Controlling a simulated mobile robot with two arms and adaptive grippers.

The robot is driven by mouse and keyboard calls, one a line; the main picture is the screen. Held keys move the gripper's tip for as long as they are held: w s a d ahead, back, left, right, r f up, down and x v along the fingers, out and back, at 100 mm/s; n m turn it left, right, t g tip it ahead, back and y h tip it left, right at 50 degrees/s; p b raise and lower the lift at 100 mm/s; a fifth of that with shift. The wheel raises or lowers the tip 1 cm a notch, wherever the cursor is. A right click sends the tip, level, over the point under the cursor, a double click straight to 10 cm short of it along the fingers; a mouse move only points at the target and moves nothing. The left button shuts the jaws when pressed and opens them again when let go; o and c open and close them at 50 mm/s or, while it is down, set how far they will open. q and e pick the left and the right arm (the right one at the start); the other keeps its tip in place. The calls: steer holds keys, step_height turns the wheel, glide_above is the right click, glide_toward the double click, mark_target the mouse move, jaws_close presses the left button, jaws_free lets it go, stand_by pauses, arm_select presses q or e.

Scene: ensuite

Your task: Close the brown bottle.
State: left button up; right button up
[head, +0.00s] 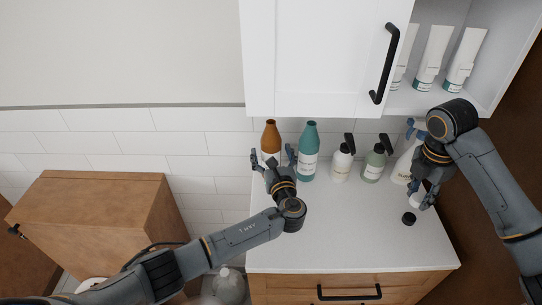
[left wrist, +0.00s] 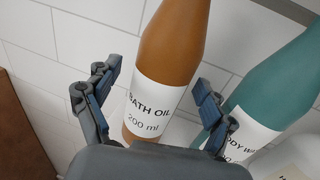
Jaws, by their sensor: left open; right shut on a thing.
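The brown bottle (head: 270,136), labelled "BATH OIL 200 ml", stands upright at the back left of the counter. Its top shows no black cap in the head view; its top is out of frame in the left wrist view (left wrist: 172,50). My left gripper (head: 272,158) is open, with its fingers on either side of the bottle and not closed on it. A small black cap (head: 408,218) lies on the counter at the right. My right gripper (head: 420,194) is above and behind that cap, shut on a small whitish thing, mostly hidden by the fingers.
A teal bottle (head: 308,150) stands close to the right of the brown one. A white pump bottle (head: 341,164), a green pump bottle (head: 374,165) and a white bottle (head: 402,168) follow along the wall. The cabinet (head: 320,60) hangs above. The counter's front (head: 345,235) is clear.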

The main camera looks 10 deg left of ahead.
mark_target(272, 136)
arm_select(q)
steer(key=shift+w+a, duration=0.2)
steer(key=shift+w, duration=0.4)
steer(key=shift+r, duration=0.1)
steer(key=c, duration=1.7)
steer(key=shift+r, duration=0.1)
steer(key=shift+c, duration=0.2)
arm_select(e)
steer(key=shift+f, duration=0.1)
